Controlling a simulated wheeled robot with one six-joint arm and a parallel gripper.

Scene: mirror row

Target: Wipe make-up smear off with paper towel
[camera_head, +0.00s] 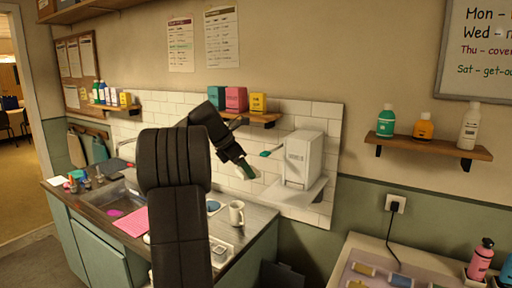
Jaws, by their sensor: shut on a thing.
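My gripper (243,166) is at the end of my dark arm, in front of the white tiled wall and left of a white box-shaped dispenser (304,160). It is shut on a small pale, greenish thing (250,174), mostly hidden by the jaws; I cannot tell whether this is the paper towel. I cannot make out a make-up smear. My arm covers part of the counter (259,222) and tiles.
A white mug (236,213) stands on the counter, below my gripper. A pink sheet (132,222) lies beside the sink (103,196). A shelf (262,117) with coloured boxes is above. A bottle shelf (435,146) is at the right.

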